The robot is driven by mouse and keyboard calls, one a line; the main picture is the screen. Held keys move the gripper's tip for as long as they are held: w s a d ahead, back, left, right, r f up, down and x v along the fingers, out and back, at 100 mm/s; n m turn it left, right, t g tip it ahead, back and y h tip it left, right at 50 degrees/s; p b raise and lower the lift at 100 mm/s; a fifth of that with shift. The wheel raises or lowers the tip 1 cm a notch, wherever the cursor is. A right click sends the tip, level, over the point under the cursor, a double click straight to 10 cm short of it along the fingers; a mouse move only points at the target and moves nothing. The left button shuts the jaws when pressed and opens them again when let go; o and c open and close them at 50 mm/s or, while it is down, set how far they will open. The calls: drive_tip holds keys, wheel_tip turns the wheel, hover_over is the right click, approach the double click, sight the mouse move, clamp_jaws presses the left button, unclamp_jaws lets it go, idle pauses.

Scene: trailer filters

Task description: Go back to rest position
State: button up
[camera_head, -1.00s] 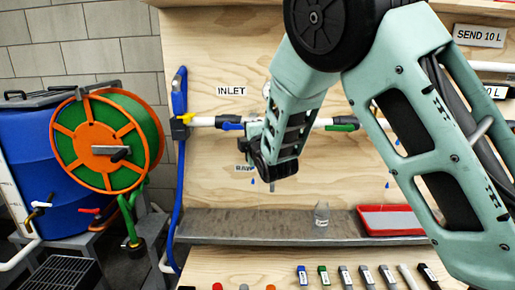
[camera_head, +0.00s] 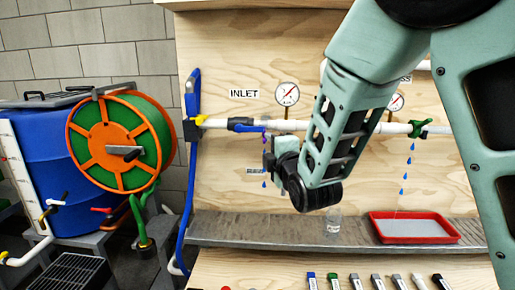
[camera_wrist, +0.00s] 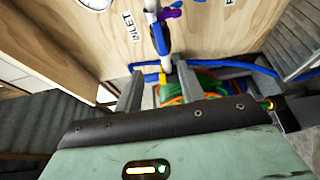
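My arm hangs in front of the wooden panel (camera_head: 240,60) in the head view, its pale green forearm angled down to the left. My gripper (camera_head: 268,160) is in front of the pipe run, near the inlet pipe (camera_head: 215,123), and is partly hidden by my wrist. In the wrist view my gripper (camera_wrist: 160,76) has its two grey fingers apart. I see nothing held between them; the hose reel shows behind the gap.
A blue barrel (camera_head: 45,160) and an orange-green hose reel (camera_head: 100,145) stand at left. Blue drops show below the pipe. Several small labelled items line the lower board.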

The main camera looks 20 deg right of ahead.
drive_tip(key=s+a+f+m+g+y+p, duration=0.1)
drive_tip(key=s+a+f+m+g+y, duration=0.15)
drive_tip(key=s+a+g, duration=0.45)
drive_tip(key=s+a+f+m+g+y+p, duration=0.15)
drive_tip(key=s+a+f+m+g, duration=0.25)
drive_tip(key=s, duration=0.5)
drive_tip(key=s+d+m+g+h+p, duration=0.2)
drive_tip(key=s+g, duration=0.5)
drive_tip(key=s, duration=1.2)
drive_tip(key=shift+r+m+h, duration=0.25)
drive_tip(key=shift+m+h, duration=0.45)
drive_tip(key=shift+m, duration=0.35)
drive_tip(key=shift+d, duration=0.15)
